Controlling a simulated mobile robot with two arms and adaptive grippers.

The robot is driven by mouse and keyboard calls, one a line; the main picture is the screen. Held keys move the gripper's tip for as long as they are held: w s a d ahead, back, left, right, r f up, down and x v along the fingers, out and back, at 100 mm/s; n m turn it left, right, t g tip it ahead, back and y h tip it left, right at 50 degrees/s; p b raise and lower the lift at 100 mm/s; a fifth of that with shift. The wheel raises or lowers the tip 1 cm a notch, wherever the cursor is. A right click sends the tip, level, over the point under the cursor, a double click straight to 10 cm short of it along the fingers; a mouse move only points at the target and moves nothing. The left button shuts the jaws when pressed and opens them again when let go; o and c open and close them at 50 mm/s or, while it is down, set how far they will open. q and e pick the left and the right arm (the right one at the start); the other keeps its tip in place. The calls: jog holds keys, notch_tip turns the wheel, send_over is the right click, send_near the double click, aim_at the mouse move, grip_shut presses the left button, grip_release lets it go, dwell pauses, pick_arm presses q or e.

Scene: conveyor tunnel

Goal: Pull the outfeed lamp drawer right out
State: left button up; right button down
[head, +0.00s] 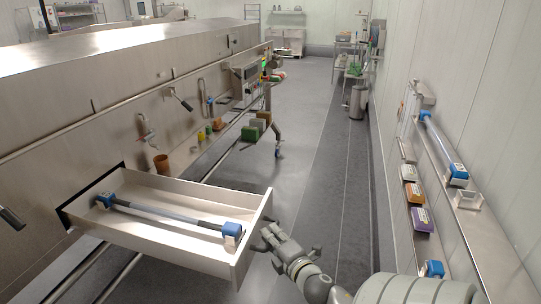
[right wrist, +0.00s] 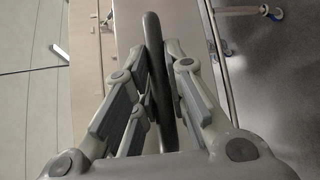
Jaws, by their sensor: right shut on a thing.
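The lamp drawer (head: 165,207) is a steel drawer that sticks far out of the side of the steel tunnel. A lamp tube (head: 165,214) with blue end caps lies inside it. My right gripper (head: 270,240) is at the drawer's front panel. In the right wrist view my right gripper (right wrist: 160,95) is shut on a dark bar, the drawer handle (right wrist: 158,70), which runs between its fingers. The handle is hidden behind the gripper in the head view. My left gripper is in neither view.
The tunnel body (head: 120,100) fills the left side. A bin (head: 357,102) stands farther back.

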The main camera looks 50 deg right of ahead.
jog(key=c, duration=1.5)
grip_release()
jog(key=shift+s+d, duration=0.15)
jog(key=shift+s, duration=0.15)
jog(key=shift+o, duration=0.2)
jog(key=shift+f, duration=0.1)
